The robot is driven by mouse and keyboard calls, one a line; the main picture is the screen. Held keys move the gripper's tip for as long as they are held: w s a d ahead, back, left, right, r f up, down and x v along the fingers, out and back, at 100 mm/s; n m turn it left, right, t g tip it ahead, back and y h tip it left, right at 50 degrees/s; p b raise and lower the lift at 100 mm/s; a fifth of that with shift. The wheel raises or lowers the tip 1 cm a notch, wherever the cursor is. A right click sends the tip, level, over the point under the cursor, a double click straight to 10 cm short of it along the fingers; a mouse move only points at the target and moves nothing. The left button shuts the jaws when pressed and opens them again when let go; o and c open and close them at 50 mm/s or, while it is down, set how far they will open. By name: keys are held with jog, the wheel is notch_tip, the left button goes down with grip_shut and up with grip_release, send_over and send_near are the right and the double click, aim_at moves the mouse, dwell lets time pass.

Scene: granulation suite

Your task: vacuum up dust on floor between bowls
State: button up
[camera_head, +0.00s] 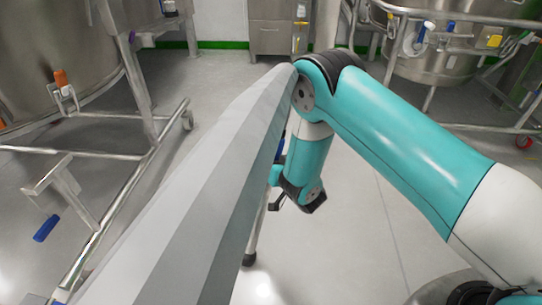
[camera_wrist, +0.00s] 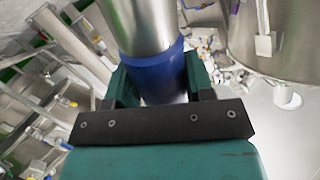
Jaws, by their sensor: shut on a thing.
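My gripper (camera_wrist: 152,84) is shut around the blue collar (camera_wrist: 160,82) of a steel tube (camera_wrist: 142,25), seen in the wrist view. In the head view my gripper is mostly hidden behind my arm and a large grey shape. A thin steel tube (camera_head: 257,220) slants down to the floor there, with a dark lower end (camera_head: 248,259). One large steel bowl (camera_head: 60,50) stands at the left and another (camera_head: 430,62) at the back right. The floor (camera_head: 340,240) between them is pale grey. I cannot make out dust on it.
A pale grey faceted shape (camera_head: 205,200) crosses the head view and hides much floor. Tubular wheeled frames (camera_head: 130,190) stand at left and, with a red caster (camera_head: 523,142), at right. A steel cabinet (camera_head: 278,25) stands at the back. Floor at centre right looks clear.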

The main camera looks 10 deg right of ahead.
jog(key=shift+s+d+r+p, duration=0.1)
jog(key=shift+s+d+p, duration=0.2)
jog(key=shift+p, duration=1.25)
jog(key=shift+s+d+r+p, duration=0.1)
jog(key=shift+d+p, duration=0.3)
jog(key=shift+p, duration=1.1)
jog(key=shift+s+d+f, duration=0.1)
jog(key=shift+d, duration=0.1)
jog(key=s+d, duration=0.2)
jog(key=d, duration=0.5)
jog(key=shift+a, duration=0.1)
